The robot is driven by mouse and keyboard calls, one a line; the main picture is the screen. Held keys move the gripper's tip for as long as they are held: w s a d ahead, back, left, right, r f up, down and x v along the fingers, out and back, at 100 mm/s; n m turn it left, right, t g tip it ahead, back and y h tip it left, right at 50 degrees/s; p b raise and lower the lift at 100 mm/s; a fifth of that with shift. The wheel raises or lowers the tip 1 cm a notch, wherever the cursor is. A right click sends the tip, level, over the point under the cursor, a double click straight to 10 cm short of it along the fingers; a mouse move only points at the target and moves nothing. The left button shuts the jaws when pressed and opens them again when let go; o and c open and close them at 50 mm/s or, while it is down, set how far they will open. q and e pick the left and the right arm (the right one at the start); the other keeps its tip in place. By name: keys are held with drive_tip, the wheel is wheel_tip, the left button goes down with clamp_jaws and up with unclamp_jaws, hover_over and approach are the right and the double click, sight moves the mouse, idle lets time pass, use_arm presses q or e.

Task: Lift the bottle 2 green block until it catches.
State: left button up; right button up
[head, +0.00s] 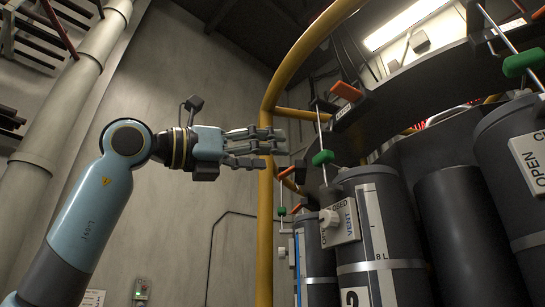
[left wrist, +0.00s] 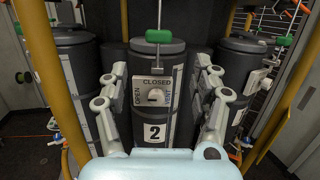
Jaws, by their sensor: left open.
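Bottle 2 (head: 372,248) is a dark grey cylinder with a white "2" label, a silver band and a vent knob plate. Its green block (head: 323,157) sits on a thin upright rod just above the bottle's lid. The bottle (left wrist: 172,62) and its green block (left wrist: 158,36) are centred in the left wrist view. My left gripper (head: 280,146) is open and empty, left of the green block and close to its height. In the left wrist view its fingers (left wrist: 161,78) are spread either side of the bottle, apart from the block. My right gripper is not in view.
A yellow post (head: 265,230) rises close beside my left fingers. Other bottles with green blocks stand on both sides, including a block (head: 523,62) at the right and one (head: 282,211) at the left. An orange handle (head: 346,91) sits above bottle 2.

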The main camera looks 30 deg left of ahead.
sight(317, 157)
use_arm(q)
drive_tip(key=shift+p+x, duration=3.45)
drive_tip(key=shift+x, duration=1.25)
drive_tip(key=shift+p+x, duration=0.35)
drive_tip(key=shift+x, duration=0.8)
drive_tip(key=shift+w+a, duration=0.1)
